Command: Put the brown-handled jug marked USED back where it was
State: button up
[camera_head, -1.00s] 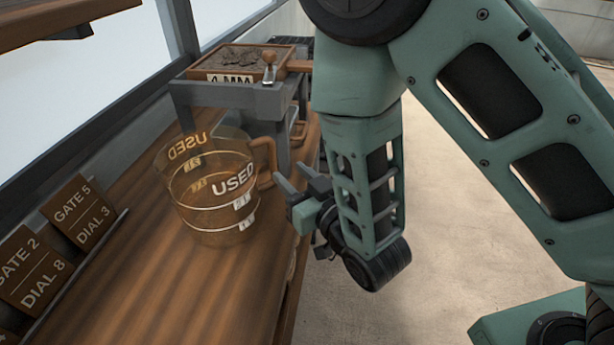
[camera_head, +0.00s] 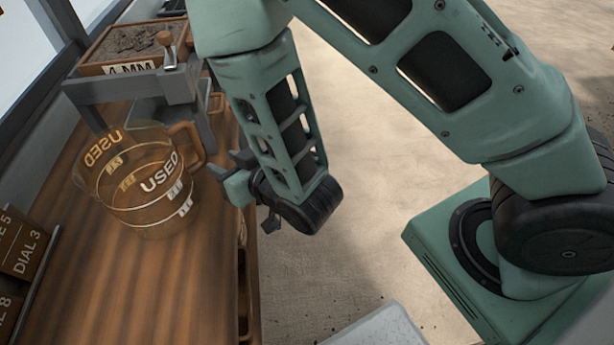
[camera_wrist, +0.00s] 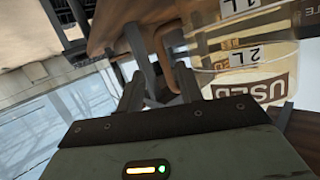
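The see-through brown-tinted jug (camera_head: 140,205), marked USED, stands upright on the wooden bench. Its brown handle (camera_head: 199,146) points right, toward my gripper (camera_head: 222,166). My gripper is beside the handle with its fingers apart and empty. In the wrist view, the gap between the fingers of my gripper (camera_wrist: 157,76) is clear. The jug (camera_wrist: 233,72) shows at the upper right there, with USED and litre marks seen upside down or tilted. A brown curved part beyond the fingertips looks like the handle. Whether a finger touches it I cannot tell.
A grey stand (camera_head: 150,90) behind the jug bears a wooden tray (camera_head: 118,69) of soil marked 4 MM, with a knobbed lever. A brown card (camera_head: 22,248) marked DIAL 3 stands at the left. The front of the bench (camera_head: 150,300) is clear.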

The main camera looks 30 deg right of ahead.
jog(key=s+d+r+n+g+h, duration=0.2)
jog(key=s+r+g, duration=0.4)
jog(key=s, duration=0.3)
jog(key=s+d+r+n+g+h, duration=0.2)
jog(key=s+d+r+g, duration=0.3)
jog(key=s, duration=0.5)
jog(key=shift+s+d+r+g+h, duration=0.15)
jog(key=shift+s+r+g+h, duration=0.35)
jog(key=shift+g, duration=0.7)
jog(key=shift+w+f, duration=0.1)
jog(key=shift+w, duration=0.1)
